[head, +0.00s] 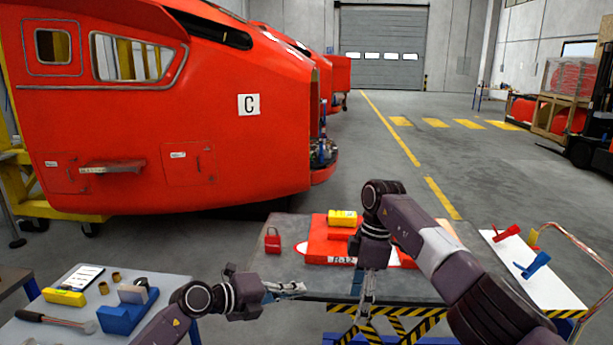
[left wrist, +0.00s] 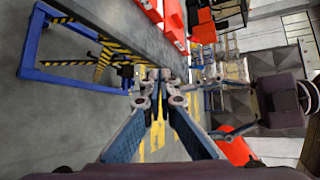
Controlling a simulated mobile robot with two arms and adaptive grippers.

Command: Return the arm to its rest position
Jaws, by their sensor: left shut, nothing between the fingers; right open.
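My left gripper (head: 298,288) reaches in from the left, over the front of the grey table, with its fingers pointing right. The left wrist view shows its fingertips (left wrist: 157,76) together with nothing between them. My right gripper (head: 364,308) hangs from the arm that comes in from the right. Its fingers point down at the front edge of the grey lift table (head: 290,272), and it holds nothing that I can see. The arm hides part of the red panel (head: 325,232) on the table.
A yellow case (head: 342,218) lies on the red panel, with a red padlock-like item (head: 272,241) beside it. A side table (head: 45,318) at left holds several tools and a blue holder (head: 125,315). A white board (head: 550,288) at right holds red and blue tools. A red nosecone (head: 230,150) stands behind.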

